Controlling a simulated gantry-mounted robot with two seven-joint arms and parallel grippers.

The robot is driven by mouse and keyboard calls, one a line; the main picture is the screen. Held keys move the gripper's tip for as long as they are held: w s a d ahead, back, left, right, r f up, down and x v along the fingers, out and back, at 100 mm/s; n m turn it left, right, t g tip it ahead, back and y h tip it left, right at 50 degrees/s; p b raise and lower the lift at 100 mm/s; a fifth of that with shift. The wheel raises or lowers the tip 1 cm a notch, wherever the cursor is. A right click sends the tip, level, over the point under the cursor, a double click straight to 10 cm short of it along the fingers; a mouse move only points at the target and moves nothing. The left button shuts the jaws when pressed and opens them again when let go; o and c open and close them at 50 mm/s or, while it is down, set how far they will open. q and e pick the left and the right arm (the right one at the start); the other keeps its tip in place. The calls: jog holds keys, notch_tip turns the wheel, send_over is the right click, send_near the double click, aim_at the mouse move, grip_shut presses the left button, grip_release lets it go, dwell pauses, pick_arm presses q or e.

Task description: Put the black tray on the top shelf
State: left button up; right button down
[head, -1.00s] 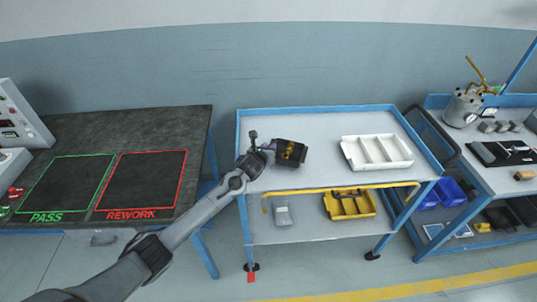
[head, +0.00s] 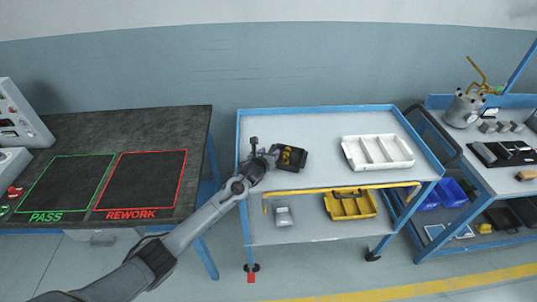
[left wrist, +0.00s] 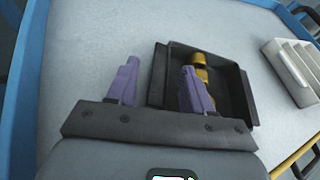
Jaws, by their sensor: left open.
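The black tray (head: 301,164) rests on the top shelf (head: 325,130) of the blue-framed cart, towards its left side, with yellow-brown parts in it. It also shows in the left wrist view (left wrist: 238,98), lying on the pale surface. My left gripper (head: 271,156) is open at the tray's left side. In the left wrist view its purple fingers (left wrist: 160,68) stand apart on either side of the tray's left wall, one outside and one over the inside. The right gripper is not in view.
A white divided bin (head: 377,153) stands to the right on the same shelf, with clear surface between. A yellow bin (head: 350,206) and a small grey item (head: 283,215) are on the lower shelf. A dark table (head: 75,130) with PASS and REWORK squares stands left.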

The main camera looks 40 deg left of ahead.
pick_arm(q)
jog(key=shift+r, duration=0.1)
jog(key=shift+s+d+r, duration=0.15)
jog(key=shift+s+r, duration=0.1)
jog(key=shift+s, duration=0.2)
jog(key=p+v, duration=0.2)
jog(key=v, duration=0.8)
jog(key=shift+s+d+p, duration=0.2)
jog(key=shift+s+p, duration=0.1)
jog(key=shift+s, duration=0.1)
jog(key=s+d+f+n+g+h, duration=0.2)
jog(key=s+d+f+n, duration=0.2)
jog(key=s+d+n, duration=0.35)
jog(key=s+d+f+n+g+h, duration=0.1)
jog(key=s+d+f+n+g, duration=0.25)
jog(key=s+d+n, duration=0.45)
jog(key=s+d+n+g, duration=0.2)
jog(key=s+n, duration=0.4)
jog(key=s, duration=0.3)
jog(key=s+d+n+g+h, duration=0.1)
jog(key=s+d+n, duration=0.2)
jog(key=s+n, duration=0.4)
jog(key=s, duration=0.2)
jog(key=shift+s+r+g+h, duration=0.3)
jog(key=shift+r+g, duration=0.05)
jog(key=shift+r, duration=0.05)
jog(key=shift+d, duration=0.1)
